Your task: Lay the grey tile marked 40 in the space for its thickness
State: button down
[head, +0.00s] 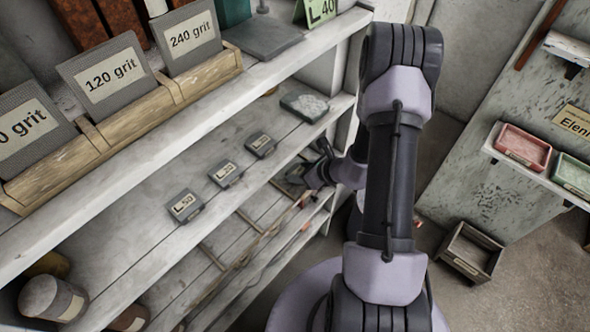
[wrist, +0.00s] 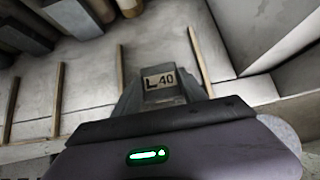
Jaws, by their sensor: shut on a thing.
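The grey tile marked L 40 (wrist: 161,81) is between the fingers of my gripper (wrist: 160,92) in the wrist view, its label facing the camera. My gripper is shut on it. In the head view my gripper (head: 312,172) is at the shelf's right end, small and partly hidden by my arm. Beyond the tile, thin wooden strips (wrist: 121,70) divide a pale lower shelf (wrist: 90,75) into spaces. Another strip (wrist: 200,62) stands just right of the tile. I cannot tell whether the tile touches the shelf. No thickness marks on the spaces are readable.
Three small labelled grey tiles (head: 226,173) lie in a row on the shelf above the divided one. A wooden crate (head: 467,252) is on the floor at right.

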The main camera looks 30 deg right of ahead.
jog(key=shift+w+a+f+b, duration=0.25)
jog(key=shift+w, duration=0.35)
jog(key=shift+w+a+f+b, duration=0.25)
jog(key=shift+w, duration=0.35)
jog(key=shift+s+d+r, duration=0.1)
jog(key=shift+r, duration=0.05)
jog(key=shift+f, duration=0.2)
jog(key=c, duration=0.6)
grip_release()
jog(key=shift+c, duration=0.2)
jog(key=shift+r, duration=0.1)
jog(key=shift+r, duration=0.25)
jog(key=s+d+p, duration=0.2)
jog(key=s+d, duration=0.2)
jog(key=s, duration=0.8)
jog(key=shift+d+r+p, duration=0.15)
jog(key=shift+r+p, duration=0.1)
jog(key=shift+p, duration=0.05)
